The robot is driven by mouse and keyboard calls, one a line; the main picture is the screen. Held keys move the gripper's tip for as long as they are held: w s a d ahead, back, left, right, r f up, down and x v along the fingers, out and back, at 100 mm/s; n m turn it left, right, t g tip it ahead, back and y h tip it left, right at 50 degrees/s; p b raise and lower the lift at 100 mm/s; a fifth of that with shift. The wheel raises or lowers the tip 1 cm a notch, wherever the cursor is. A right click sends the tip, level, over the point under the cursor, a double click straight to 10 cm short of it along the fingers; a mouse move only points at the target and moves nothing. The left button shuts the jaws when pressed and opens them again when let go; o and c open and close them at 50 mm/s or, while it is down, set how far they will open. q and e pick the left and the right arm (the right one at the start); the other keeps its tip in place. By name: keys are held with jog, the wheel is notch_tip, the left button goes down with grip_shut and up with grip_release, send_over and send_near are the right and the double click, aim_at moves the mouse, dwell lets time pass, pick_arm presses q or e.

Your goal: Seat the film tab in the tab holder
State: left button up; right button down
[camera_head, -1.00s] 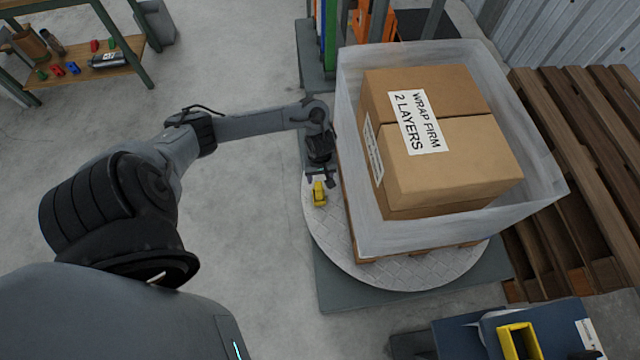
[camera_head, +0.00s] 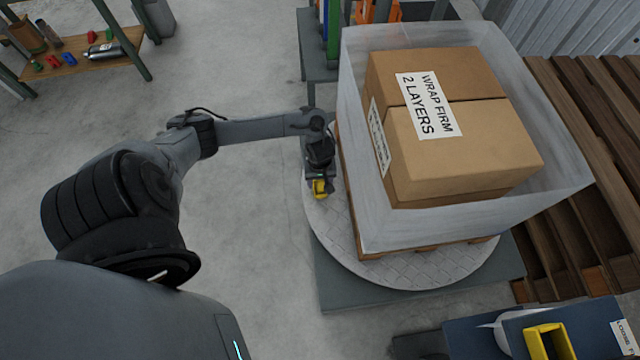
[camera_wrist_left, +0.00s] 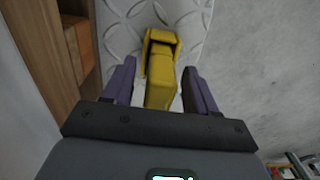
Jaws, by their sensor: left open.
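A small yellow piece (camera_head: 319,188) stands on the left edge of the round turntable, beside the wrapped pallet. In the left wrist view the yellow piece (camera_wrist_left: 160,88) has a blocky, hollow-looking far end and a narrower near part. I cannot tell whether it is the film tab or the tab holder. My left gripper (camera_head: 319,180) is at this piece. In the left wrist view its two purple-grey fingers (camera_wrist_left: 158,72) are open, one on each side of the near part, with small gaps showing. The gripper hides part of the piece in the head view. My right gripper is not in view.
A pallet of cardboard boxes (camera_head: 465,115) in translucent film stands on the turntable (camera_head: 400,275), close right of my left gripper. A yellow open-topped container (camera_head: 548,343) is at the bottom right on a blue surface. Wooden pallets (camera_head: 590,150) lie right.

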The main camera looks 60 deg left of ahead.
pick_arm(q)
jog(key=shift+c, duration=0.3)
jog(key=c, duration=1)
jog(key=shift+r, duration=0.15)
